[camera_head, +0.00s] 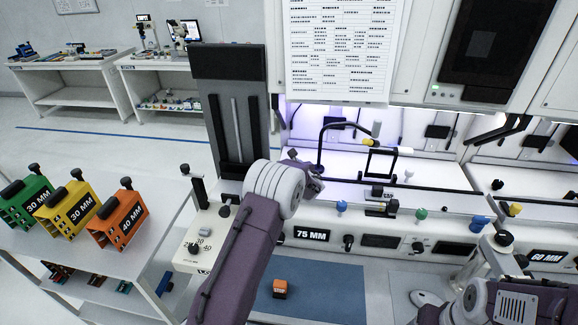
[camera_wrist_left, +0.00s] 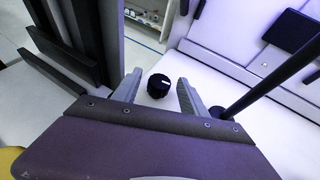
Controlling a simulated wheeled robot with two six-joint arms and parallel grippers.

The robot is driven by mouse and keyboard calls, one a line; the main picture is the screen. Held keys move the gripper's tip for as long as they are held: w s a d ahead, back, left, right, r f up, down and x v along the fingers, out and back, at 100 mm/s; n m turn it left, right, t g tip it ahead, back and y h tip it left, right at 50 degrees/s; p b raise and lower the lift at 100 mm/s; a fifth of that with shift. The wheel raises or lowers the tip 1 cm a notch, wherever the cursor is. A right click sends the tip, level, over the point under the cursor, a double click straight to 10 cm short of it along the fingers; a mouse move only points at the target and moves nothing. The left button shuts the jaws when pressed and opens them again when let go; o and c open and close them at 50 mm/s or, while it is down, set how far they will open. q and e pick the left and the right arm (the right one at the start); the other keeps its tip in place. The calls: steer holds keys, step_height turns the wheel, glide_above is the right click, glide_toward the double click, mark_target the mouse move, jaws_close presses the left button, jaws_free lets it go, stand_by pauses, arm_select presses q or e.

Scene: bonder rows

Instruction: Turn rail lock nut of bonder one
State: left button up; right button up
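A black round knob with a small white mark (camera_wrist_left: 158,85), which looks like the rail lock nut, stands on the pale surface of the bonder in the left wrist view. My left gripper (camera_wrist_left: 158,94) is open, with one finger on each side of the knob in the picture and a gap to both. Whether the fingertips reach down to its height I cannot tell. In the head view my left gripper (camera_head: 315,182) is over the left end of the bonder labelled 75 MM (camera_head: 311,234), partly hidden by its wrist. My right arm (camera_head: 525,300) is at the lower right; its fingers are not clear.
A dark upright rail column (camera_head: 232,110) stands just left of my left gripper. A black curved lamp arm (camera_head: 322,145) rises close to its right. Green, yellow and orange blocks (camera_head: 118,218) stand on a side table. An orange STOP block (camera_head: 280,288) lies on the blue mat (camera_head: 335,290).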

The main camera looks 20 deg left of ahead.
arm_select(q)
steer(key=shift+s+d+b, duration=0.3)
steer(key=shift+s+d, duration=0.05)
steer(key=shift+s, duration=0.05)
steer(key=b+v, duration=0.2)
steer(key=v, duration=0.6)
steer(key=shift+r, duration=0.15)
